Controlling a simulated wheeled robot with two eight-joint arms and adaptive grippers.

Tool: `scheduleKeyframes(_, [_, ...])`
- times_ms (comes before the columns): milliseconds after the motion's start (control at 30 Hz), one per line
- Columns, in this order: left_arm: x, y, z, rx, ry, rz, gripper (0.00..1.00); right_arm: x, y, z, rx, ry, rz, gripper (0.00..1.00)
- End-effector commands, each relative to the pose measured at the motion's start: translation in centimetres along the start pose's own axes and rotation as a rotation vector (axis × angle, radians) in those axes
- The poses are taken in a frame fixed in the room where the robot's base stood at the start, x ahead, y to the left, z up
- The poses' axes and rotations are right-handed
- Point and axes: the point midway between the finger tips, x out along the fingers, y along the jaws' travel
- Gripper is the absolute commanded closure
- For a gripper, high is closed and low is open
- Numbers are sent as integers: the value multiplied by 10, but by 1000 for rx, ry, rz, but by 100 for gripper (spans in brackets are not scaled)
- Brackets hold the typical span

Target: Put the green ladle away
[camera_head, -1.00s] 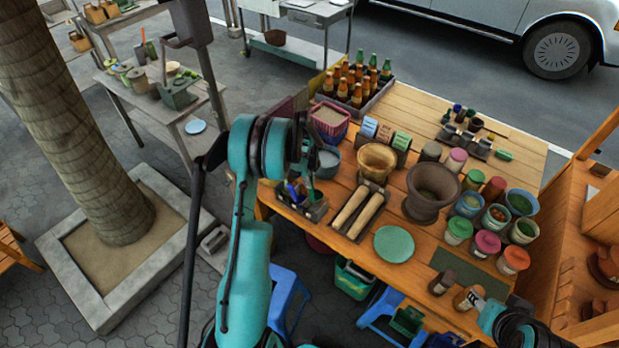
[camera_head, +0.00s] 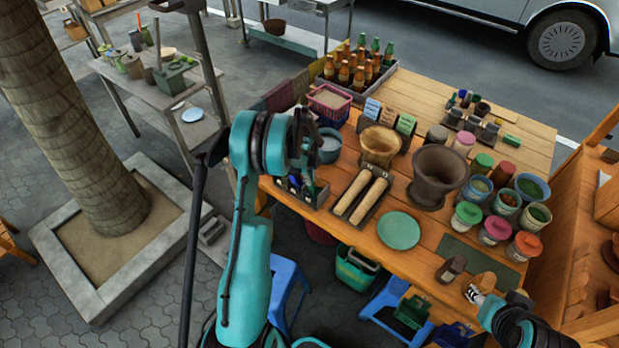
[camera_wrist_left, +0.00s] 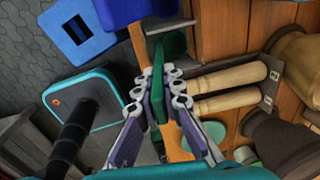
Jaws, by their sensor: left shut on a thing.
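The green ladle (camera_wrist_left: 156,98) is between the fingers of my left gripper (camera_wrist_left: 157,98) in the left wrist view; a green part stretches up past the fingertips. In the head view my left gripper (camera_head: 306,172) is shut on it at the table's front left, over the dark utensil holder (camera_head: 318,201). The arm hides much of the ladle and holder there, so I cannot tell whether they touch. My right gripper (camera_head: 474,293) is at the table's front right edge, by a small brown jar (camera_head: 452,268); its jaws are too small to read.
Two wooden rolls (camera_head: 360,193), a clay mortar (camera_head: 437,175), a green plate (camera_head: 398,230) and a tan bowl (camera_head: 380,145) stand right of the holder. A bottle crate (camera_head: 355,82) is behind. Blue stools (camera_head: 287,285) stand below the front edge. A tree trunk (camera_head: 85,130) is left.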

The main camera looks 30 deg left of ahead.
Motion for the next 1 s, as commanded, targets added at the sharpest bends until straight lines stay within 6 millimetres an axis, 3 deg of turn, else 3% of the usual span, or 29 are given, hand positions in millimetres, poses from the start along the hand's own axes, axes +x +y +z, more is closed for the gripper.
scheduleKeyframes(333, [-1, 0, 0, 0, 0, 0, 100, 0, 0, 0, 0, 0, 0, 59])
scheduleKeyframes(433, [-1, 0, 0, 0, 0, 0, 69, 0, 0, 0, 0, 0, 0, 59])
scheduleKeyframes(767, [-2, 0, 0, 0, 0, 0, 68, 0, 0, 0, 0, 0, 0, 59])
scheduleKeyframes(1000, [-30, 0, 0, 0, 0, 0, 68, 0, 0, 0, 0, 0, 0, 59])
